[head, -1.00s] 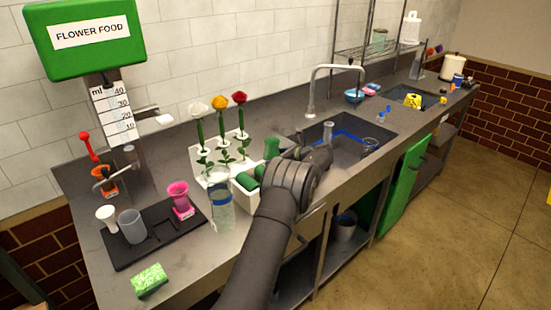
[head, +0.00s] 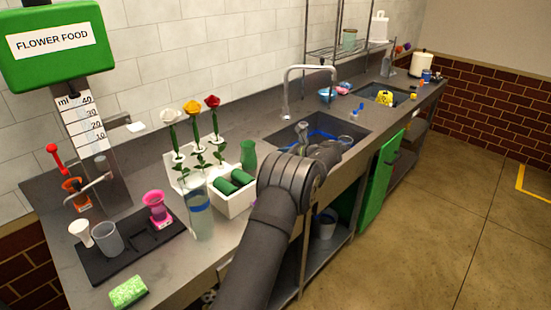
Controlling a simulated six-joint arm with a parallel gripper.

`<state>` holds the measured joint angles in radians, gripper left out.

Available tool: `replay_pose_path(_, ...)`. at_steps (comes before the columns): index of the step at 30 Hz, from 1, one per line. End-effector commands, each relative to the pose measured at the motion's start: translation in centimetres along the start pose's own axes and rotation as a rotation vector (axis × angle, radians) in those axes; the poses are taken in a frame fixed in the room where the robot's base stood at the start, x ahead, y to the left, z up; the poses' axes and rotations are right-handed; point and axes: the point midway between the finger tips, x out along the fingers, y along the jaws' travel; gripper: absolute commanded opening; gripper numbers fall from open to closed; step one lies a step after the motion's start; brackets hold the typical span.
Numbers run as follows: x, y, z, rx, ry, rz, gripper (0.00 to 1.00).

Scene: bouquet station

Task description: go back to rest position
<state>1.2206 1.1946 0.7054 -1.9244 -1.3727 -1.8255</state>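My arm reaches up from the bottom of the head view, with its dark wrist joint (head: 290,180) in front of the counter's front edge. My gripper points away over the near part of the sink (head: 330,127). Its fingers are mostly hidden behind my own wrist, so I cannot see whether they are open or shut. No held object shows.
Left of my arm stand a clear vase (head: 198,212), a white box with green rolls (head: 236,203) and a rack with three roses (head: 192,107). A black tray (head: 130,245) holds cups. A green sponge (head: 128,291) lies at the front. Floor at right is clear.

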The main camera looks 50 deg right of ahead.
Motion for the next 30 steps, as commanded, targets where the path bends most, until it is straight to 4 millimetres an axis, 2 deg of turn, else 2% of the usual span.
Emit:
replay_pose_path(4, 0.4, 0.0, 0.0, 0.000, 0.000, 0.001, 0.84)
replay_pose_path(8, 1.7, 0.0, 0.0, -0.001, 0.000, 0.003, 0.84)
replay_pose_path(25, 12.6, 0.1, -0.3, 0.000, 0.001, 0.002, 0.84)
replay_pose_path(27, 11.5, -0.1, 1.4, -0.004, -0.001, -0.003, 0.84)
replay_pose_path(30, 11.1, 0.0, 2.4, -0.002, -0.001, -0.002, 0.84)
